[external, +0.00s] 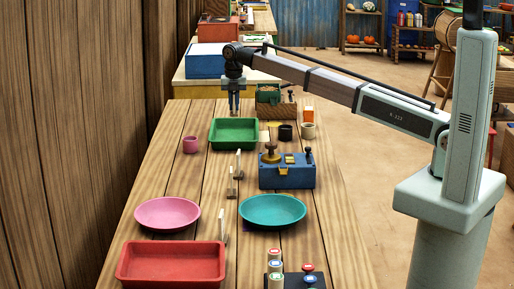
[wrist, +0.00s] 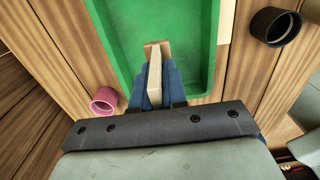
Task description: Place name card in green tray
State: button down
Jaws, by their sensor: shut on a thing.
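The green tray (external: 234,135) lies on the wooden table, and its green floor also shows in the wrist view (wrist: 120,30). My gripper (external: 234,108) points down at the tray's far edge in the external view. In the wrist view my gripper (wrist: 155,85) is shut on a thin cream name card (wrist: 154,78) with a small tan wooden foot (wrist: 157,47). In that view the card overlaps the tray's floor; I cannot tell its height above it. In the external view the held card is too small to make out.
A pink cup (external: 190,145) stands left of the tray and a dark cup (external: 286,132) right of it. Other cards on stands (external: 231,185), a blue box (external: 287,172), a pink dish (external: 167,213), a teal dish (external: 272,209) and a red tray (external: 172,263) are nearer.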

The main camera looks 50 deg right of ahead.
notch_tip(320, 180, down, 9)
jog(key=shift+f, duration=0.1)
dwell(0.4)
jog(key=shift+f, duration=0.15)
jog(key=c, duration=1.2)
grip_release()
jog(key=shift+o, duration=0.2)
notch_tip(320, 180, up, 12)
jog(key=shift+r, duration=0.15)
